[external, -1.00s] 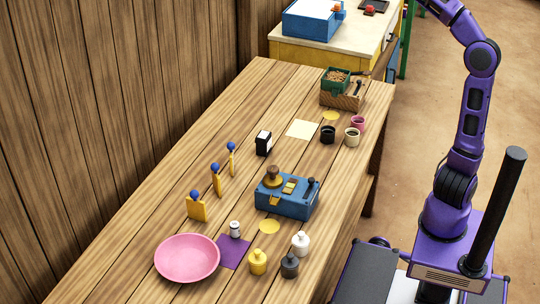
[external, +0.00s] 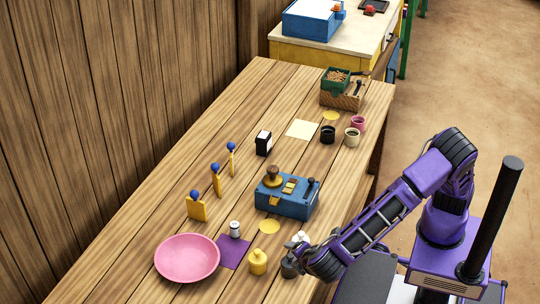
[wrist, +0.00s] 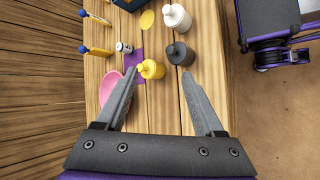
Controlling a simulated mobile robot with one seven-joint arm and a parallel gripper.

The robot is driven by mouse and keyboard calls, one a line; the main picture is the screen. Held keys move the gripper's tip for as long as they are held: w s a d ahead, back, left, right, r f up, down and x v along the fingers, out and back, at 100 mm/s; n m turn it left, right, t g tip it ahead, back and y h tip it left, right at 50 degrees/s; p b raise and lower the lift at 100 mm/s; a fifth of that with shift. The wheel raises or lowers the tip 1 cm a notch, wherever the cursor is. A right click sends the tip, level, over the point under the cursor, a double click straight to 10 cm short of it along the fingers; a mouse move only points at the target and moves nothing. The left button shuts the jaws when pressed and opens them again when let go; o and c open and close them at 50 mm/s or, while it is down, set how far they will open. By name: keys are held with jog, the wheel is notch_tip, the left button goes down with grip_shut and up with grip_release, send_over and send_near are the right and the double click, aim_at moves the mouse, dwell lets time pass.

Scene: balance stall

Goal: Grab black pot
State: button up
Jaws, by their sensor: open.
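The black pot (external: 289,268), dark with a small knob on top, stands upright at the near right edge of the wooden table. My arm's end partly covers it in the external view. In the wrist view the black pot (wrist: 181,55) is just beyond the tip of my right-hand finger. My gripper (wrist: 159,72) is open and empty, with its fingers spread. In the external view my gripper (external: 297,244) is beside or above the black pot; the exact height is unclear.
The yellow pot (wrist: 151,69) shows close to the left fingertip. The white pot (wrist: 177,17) is just beyond the black one. A pink bowl (external: 187,258), a purple mat (external: 233,254) and a blue box (external: 287,202) are nearby. The table's edge is close on the right.

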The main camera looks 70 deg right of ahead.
jog(key=s+d+f+n+t+h, duration=0.3)
jog(key=s+d+f+n+t, duration=0.15)
jog(key=f+n, duration=0.35)
jog(key=n+t+y+b, duration=0.2)
jog(key=n+t+y, duration=0.3)
jog(key=n, duration=0.5)
send_near(298, 274)
jog(key=shift+t+h, duration=0.55)
jog(key=shift+h, duration=0.15)
jog(key=x, duration=0.3)
jog(key=f+x, duration=0.1)
jog(key=x, duration=0.6)
jog(key=shift+w+a+f, duration=0.1)
jog(key=shift+a+f, duration=0.1)
jog(key=shift+f, duration=0.05)
jog(key=shift+x, duration=2.65)
jog(key=shift+f, duration=0.2)
grip_shut()
